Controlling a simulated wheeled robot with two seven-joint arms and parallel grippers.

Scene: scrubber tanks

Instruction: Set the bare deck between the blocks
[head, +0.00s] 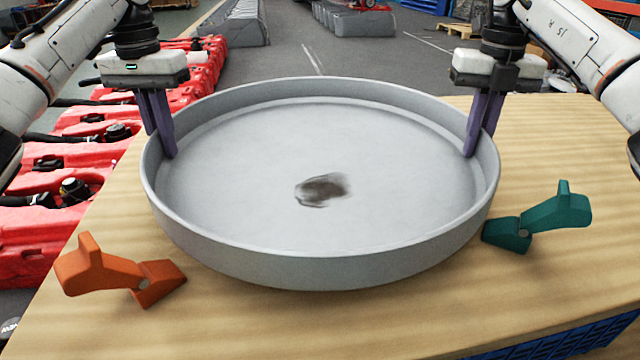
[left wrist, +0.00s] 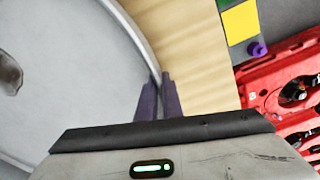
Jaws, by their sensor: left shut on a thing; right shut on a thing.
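The bare deck is a wide, round grey pan (head: 240,190) with a low rim and a dark smudge near its middle. It is over the wooden table; I cannot tell if it touches the top. An orange block (head: 115,272) is at its front left, and a teal block (head: 538,220) is at its right. My left gripper (head: 161,135) is shut on the pan's left rim, also seen in the left wrist view (left wrist: 158,98). My right gripper (head: 480,135) is shut on the right rim. The pan hides what is under it.
The wooden table (head: 400,325) has clear room along its front. Red tanks (head: 45,225) with black caps stand beside its left edge. Yellow and green squares (left wrist: 240,20) and a purple knob (left wrist: 257,49) show beyond the table in the left wrist view. A blue crate (head: 585,338) shows below at front right.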

